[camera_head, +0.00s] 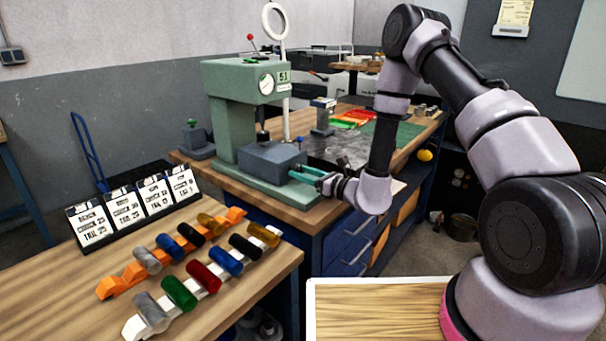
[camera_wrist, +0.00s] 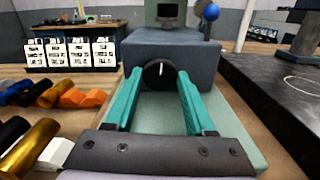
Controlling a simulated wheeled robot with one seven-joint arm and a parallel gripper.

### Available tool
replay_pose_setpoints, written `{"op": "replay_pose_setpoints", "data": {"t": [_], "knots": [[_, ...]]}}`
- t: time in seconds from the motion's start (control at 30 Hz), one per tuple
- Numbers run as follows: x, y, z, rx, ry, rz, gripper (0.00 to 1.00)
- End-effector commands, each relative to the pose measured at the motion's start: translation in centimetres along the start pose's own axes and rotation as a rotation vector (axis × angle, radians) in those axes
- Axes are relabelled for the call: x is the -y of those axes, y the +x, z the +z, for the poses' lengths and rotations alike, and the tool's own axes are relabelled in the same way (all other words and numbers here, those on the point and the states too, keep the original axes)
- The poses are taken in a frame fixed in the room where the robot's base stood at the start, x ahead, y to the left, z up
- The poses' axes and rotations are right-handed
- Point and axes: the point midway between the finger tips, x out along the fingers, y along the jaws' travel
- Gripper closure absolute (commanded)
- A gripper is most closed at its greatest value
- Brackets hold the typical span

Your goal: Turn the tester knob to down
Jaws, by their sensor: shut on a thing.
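The tester (camera_head: 225,112) is a green press-like machine with a round dial and a small display, standing on the far bench. Its grey block (camera_head: 270,158) shows at close range in the wrist view (camera_wrist: 195,52). The tester knob (camera_wrist: 160,76) is round and black with a pale mark on the front of that block. The mark looks about upright, near the knob's top. My gripper (camera_head: 303,173) has teal fingers that reach the block's front. In the wrist view my gripper (camera_wrist: 160,70) is shut on the knob, one finger on each side. The head view hides the knob.
The near table (camera_head: 230,300) holds several coloured cylinders on orange and white racks, with printed cards (camera_head: 130,205) behind. A dark plate (camera_head: 335,150) lies right of the tester. A ball-ended lever (camera_wrist: 208,14) rises above the block.

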Motion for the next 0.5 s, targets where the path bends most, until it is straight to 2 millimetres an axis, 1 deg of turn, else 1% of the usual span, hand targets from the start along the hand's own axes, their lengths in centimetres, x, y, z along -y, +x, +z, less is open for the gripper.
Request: {"op": "replay_pose_setpoints", "data": {"t": [0.2,0.5], "knots": [[0.07,-0.05,-0.05,-0.001,-0.072,-0.002,1.00],[0.08,-0.04,-0.04,-0.001,-0.098,-0.002,1.00]]}}
